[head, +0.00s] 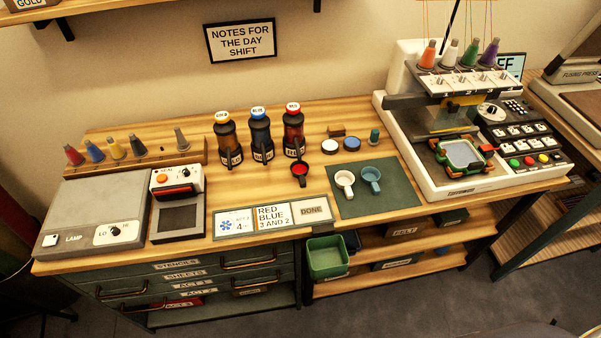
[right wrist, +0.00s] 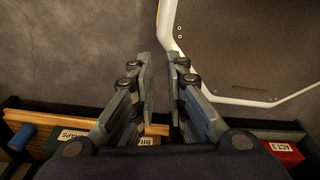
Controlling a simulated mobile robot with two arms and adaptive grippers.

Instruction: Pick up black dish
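A small black dish (head: 299,176) with a handle and red inside stands on the wooden table, in front of the red-capped bottle. It is left of the green mat. A white cup (head: 344,186) and a blue cup (head: 371,182) stand on the mat to its right. My right gripper (right wrist: 161,62) shows in the right wrist view, with its fingers apart and nothing between them. It is over the grey floor, away from the dish, which that view does not show. My left gripper is in neither view.
Bottles with yellow, blue (head: 260,138) and red caps stand behind the dish. Label cards (head: 272,217) lie along the front edge. An embroidery machine (head: 455,130) fills the right end; a grey lamp box (head: 95,212) is at the left. A green bin (head: 327,258) sits below.

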